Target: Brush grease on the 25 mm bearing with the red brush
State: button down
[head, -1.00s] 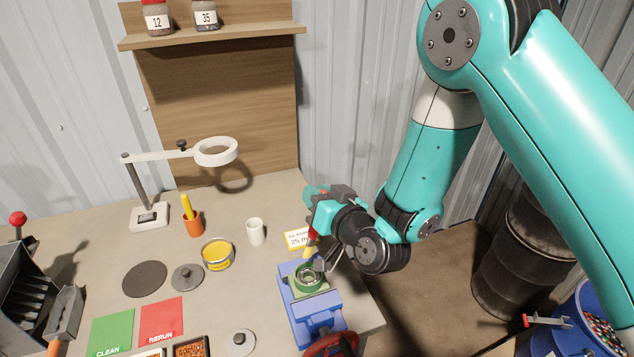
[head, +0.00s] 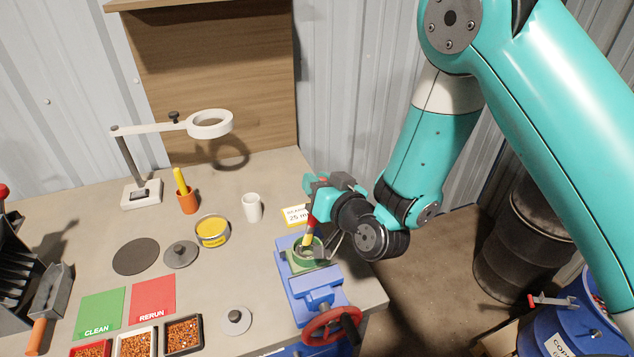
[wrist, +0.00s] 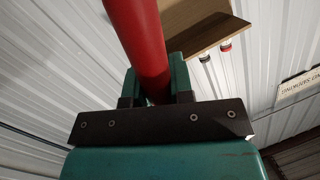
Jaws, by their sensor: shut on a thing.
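My gripper (head: 316,188) is shut on the red brush (head: 311,218); its red handle also fills the top of the wrist view (wrist: 139,40). The brush points down, with its yellowish tip at the green ring-shaped bearing holder (head: 306,254) in the blue vise (head: 311,284). I cannot tell whether the tip touches the bearing, as the bearing is small and partly hidden by the brush. A card reading 25 mm (head: 295,216) stands behind the vise. An open tin of yellow grease (head: 212,231) stands to the left.
A white cup (head: 252,207), an orange cup with a yellow stick (head: 187,200) and a magnifier lamp (head: 208,124) stand behind. Green CLEAN (head: 101,312) and red RERUN (head: 153,299) mats lie left, near trays of small pieces (head: 183,333). A red-handled vise wheel (head: 331,324) is in front.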

jog(key=shift+f+b, duration=0.75)
jog(key=shift+f, duration=0.05)
dwell(0.4)
